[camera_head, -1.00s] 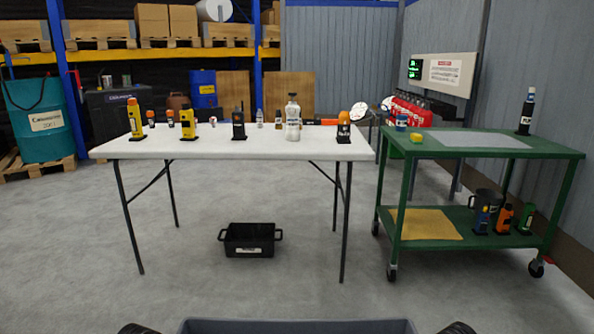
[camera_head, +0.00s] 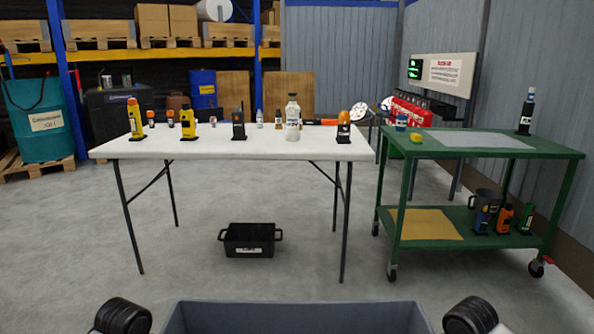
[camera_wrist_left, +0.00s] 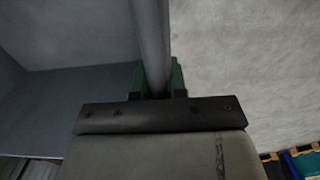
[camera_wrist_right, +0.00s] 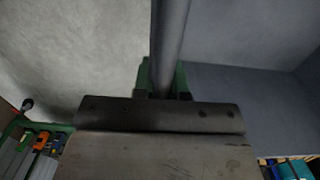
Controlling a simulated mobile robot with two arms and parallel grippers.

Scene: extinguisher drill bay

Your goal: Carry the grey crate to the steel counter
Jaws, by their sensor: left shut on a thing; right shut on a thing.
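The grey crate (camera_head: 290,304) shows its far rim and part of its inside at the bottom edge of the head view; the rest of it is cut off. My left gripper (camera_wrist_left: 160,80) is shut on the crate's rim on one side, its green fingers around the rim bar in the left wrist view. My right gripper (camera_wrist_right: 162,80) is shut on the opposite rim in the right wrist view. The crate looks level and is held in front of me. I cannot make out a steel counter in these frames.
A white folding table (camera_head: 220,150) with several bottles and devices stands ahead. A black crate (camera_head: 249,240) sits on the floor beneath it. A green wheeled cart (camera_head: 560,152) stands to the right, near the wall. The floor between me and the table is clear.

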